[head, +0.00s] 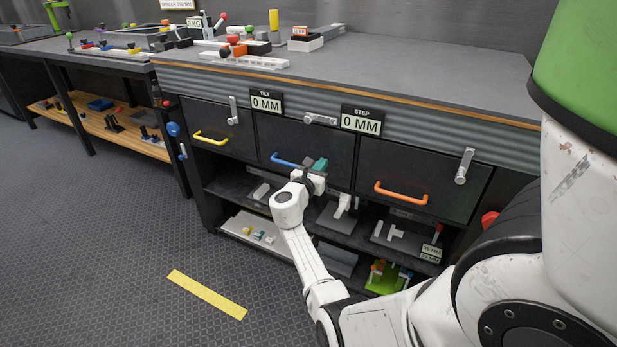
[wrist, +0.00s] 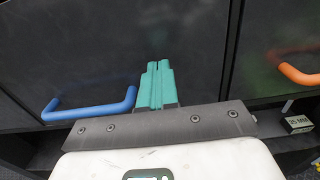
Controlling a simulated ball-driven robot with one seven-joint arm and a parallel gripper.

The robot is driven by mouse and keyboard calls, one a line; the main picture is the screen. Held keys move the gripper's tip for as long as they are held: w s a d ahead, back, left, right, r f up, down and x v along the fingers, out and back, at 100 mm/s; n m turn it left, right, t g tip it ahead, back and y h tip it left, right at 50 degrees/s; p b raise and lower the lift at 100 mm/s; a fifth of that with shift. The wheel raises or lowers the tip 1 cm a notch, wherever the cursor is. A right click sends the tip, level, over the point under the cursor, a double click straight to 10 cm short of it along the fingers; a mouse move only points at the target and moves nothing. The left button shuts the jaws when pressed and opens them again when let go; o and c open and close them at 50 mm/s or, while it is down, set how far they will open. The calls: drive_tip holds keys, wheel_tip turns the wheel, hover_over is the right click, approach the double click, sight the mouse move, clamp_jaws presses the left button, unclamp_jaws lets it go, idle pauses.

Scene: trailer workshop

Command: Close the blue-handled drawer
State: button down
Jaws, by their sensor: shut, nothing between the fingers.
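The blue handle (head: 284,160) is on the middle drawer front (head: 325,145), a dark panel under the bench top. The front looks about level with its neighbours; I cannot tell whether a small gap is left. My gripper (head: 320,164) is shut and empty, its teal fingers just right of the blue handle. In the wrist view the fingers (wrist: 158,66) point at the dark drawer front (wrist: 110,50), beside the right end of the blue handle (wrist: 90,108). I cannot tell whether the fingertips touch the panel. My wrist hides part of the drawer's lower edge.
A yellow-handled drawer (head: 211,139) is on the left and an orange-handled drawer (head: 402,193) on the right. A silver lever (head: 320,119) lies horizontal above the middle drawer; the levers beside it hang vertical. Open shelves with blocks lie below.

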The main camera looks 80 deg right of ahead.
drive_tip(key=p+v, duration=0.2)
drive_tip(key=v, duration=1)
drive_tip(key=shift+a+f, duration=0.1)
drive_tip(key=shift+f, duration=0.05)
drive_tip(key=s+a+f+m+t+y, duration=0.2)
drive_tip(key=a+f+m+y, duration=0.25)
drive_tip(key=a, duration=0.45)
drive_tip(key=s+a+f+m+t+y, duration=0.1)
drive_tip(key=s+a+f+m+y, duration=0.25)
drive_tip(key=a, duration=0.55)
drive_tip(key=a+f+m+t+y, duration=0.2)
drive_tip(key=a+f+m+y, duration=0.15)
drive_tip(key=a+m, duration=0.45)
drive_tip(key=s+a+r+y+p, duration=0.1)
drive_tip(key=s+a+r+y, duration=0.15)
drive_tip(key=a+y, duration=0.75)
drive_tip(key=a+r+h+p, duration=0.3)
drive_tip(key=r+h+p, duration=0.1)
drive_tip(key=r+p, duration=1)
drive_tip(key=shift+s+n+p, duration=0.2)
drive_tip(key=shift+n+p, duration=0.1)
drive_tip(key=shift+p, duration=0.25)
